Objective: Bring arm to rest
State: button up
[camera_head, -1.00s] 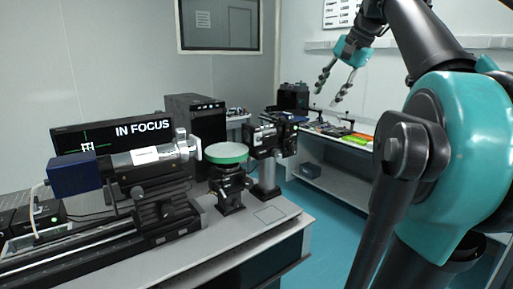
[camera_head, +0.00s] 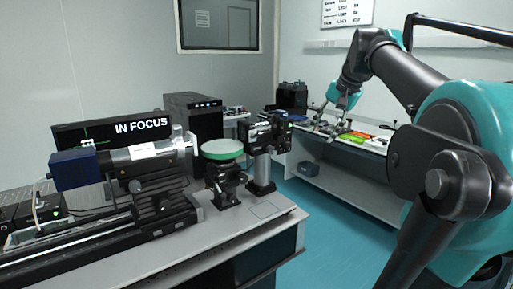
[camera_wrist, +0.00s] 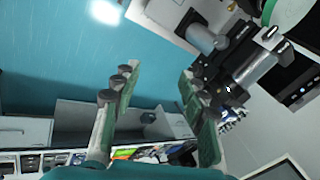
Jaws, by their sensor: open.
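My gripper (camera_head: 333,119) is open and empty, with clear space between its fingers. In the head view it hangs in front of the far bench (camera_head: 354,155), with my arm reaching in from the right. In the wrist view my two gripper fingers (camera_wrist: 158,100) are spread wide, with the teal floor and a bench behind them. I see no contact between the fingers and any object.
The near optical table (camera_head: 270,214) carries a barrel-shaped instrument (camera_head: 140,158), a stage with a round green-rimmed disc (camera_head: 222,150) and a black mounted device (camera_head: 262,140). A screen (camera_head: 130,130) reads "IN FOCUS". Teal floor (camera_head: 325,205) lies open between the tables.

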notch_tip(320, 180, down, 13)
jog(key=s+n+h, duration=0.1)
jog(key=n, duration=0.1)
jog(key=s+f+n, duration=0.1)
jog(key=s+f, duration=0.4)
jog(key=f, duration=0.4)
jog(key=s+a+f+n+h, duration=0.1)
jog(key=s+f+n, duration=0.1)
jog(key=s+f, duration=0.4)
jog(key=s+a+f+n+h, duration=0.1)
jog(key=s+f, duration=0.4)
jog(key=f, duration=0.7)
jog(key=shift+s+f+n, duration=0.15)
jog(key=shift+s+n, duration=0.05)
jog(key=shift+n, duration=0.2)
